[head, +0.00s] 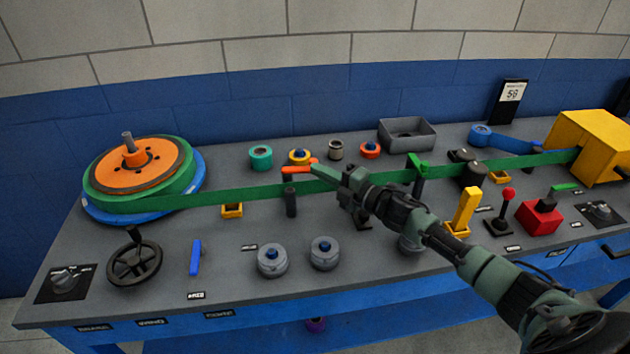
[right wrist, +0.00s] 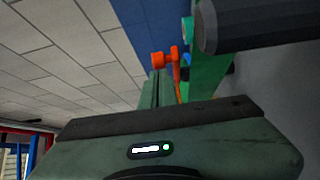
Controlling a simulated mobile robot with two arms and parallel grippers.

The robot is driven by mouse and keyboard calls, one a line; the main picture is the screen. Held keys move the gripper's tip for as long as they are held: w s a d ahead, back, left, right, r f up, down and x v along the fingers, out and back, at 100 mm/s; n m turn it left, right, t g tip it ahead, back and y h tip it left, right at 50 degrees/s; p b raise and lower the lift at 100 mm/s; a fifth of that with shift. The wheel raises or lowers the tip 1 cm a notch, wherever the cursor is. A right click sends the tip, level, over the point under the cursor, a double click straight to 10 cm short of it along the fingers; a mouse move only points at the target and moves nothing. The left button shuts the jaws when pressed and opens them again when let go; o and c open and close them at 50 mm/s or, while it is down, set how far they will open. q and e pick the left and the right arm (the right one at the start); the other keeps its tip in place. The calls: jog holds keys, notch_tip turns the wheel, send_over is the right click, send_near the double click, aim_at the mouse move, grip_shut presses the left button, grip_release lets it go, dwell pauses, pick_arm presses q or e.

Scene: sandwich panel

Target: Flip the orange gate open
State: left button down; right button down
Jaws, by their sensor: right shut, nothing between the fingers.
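The orange gate (head: 297,169) is a short orange bar lying across the green belt (head: 250,193), above a dark post (head: 291,203) on the grey bench. Its orange parts also show past the fingers in the right wrist view (right wrist: 174,66). My right gripper (head: 322,173) reaches in from the right, with its shut, empty fingertips close to the right end of the gate. I cannot tell whether they touch it. In the right wrist view the shut fingers (right wrist: 160,90) point toward the orange parts. My left gripper is not in view.
A large reel (head: 135,170) stands at the left. A green gate-like arm (head: 416,163) and grey bin (head: 407,133) are to the right and behind. A yellow lever (head: 466,208) and red box (head: 539,216) stand near my right arm. Grey knobs (head: 272,261) sit in front.

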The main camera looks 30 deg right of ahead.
jog(key=shift+w+d+r+b, duration=0.2)
jog(key=shift+w+d+b, duration=0.35)
jog(key=shift+w+d, duration=0.15)
